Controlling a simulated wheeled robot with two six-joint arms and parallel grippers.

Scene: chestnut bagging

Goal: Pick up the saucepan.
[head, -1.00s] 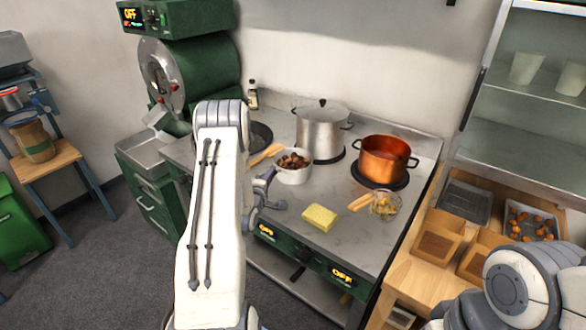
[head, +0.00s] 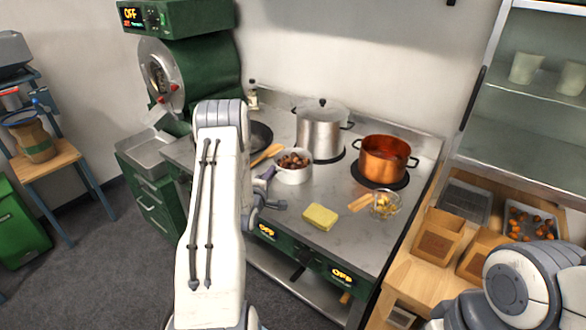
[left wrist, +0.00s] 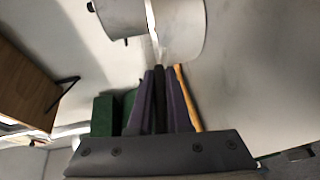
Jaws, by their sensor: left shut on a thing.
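The white saucepan (head: 293,176) stands on the grey worktop, filled with brown chestnuts (head: 294,160). It also shows at the top of the left wrist view (left wrist: 183,35). My left gripper (head: 266,174) is at the saucepan's near left side, partly hidden by my own arm. In the left wrist view its purple fingers (left wrist: 160,80) are shut on the saucepan's dark handle, which runs between them. The saucepan looks level, and I see no clear gap under it. My right gripper is outside both views.
A steel pot (head: 319,135) with a lid stands behind the saucepan, and a copper pot (head: 382,160) stands to the right. A wooden utensil (head: 267,154) lies close to the left.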

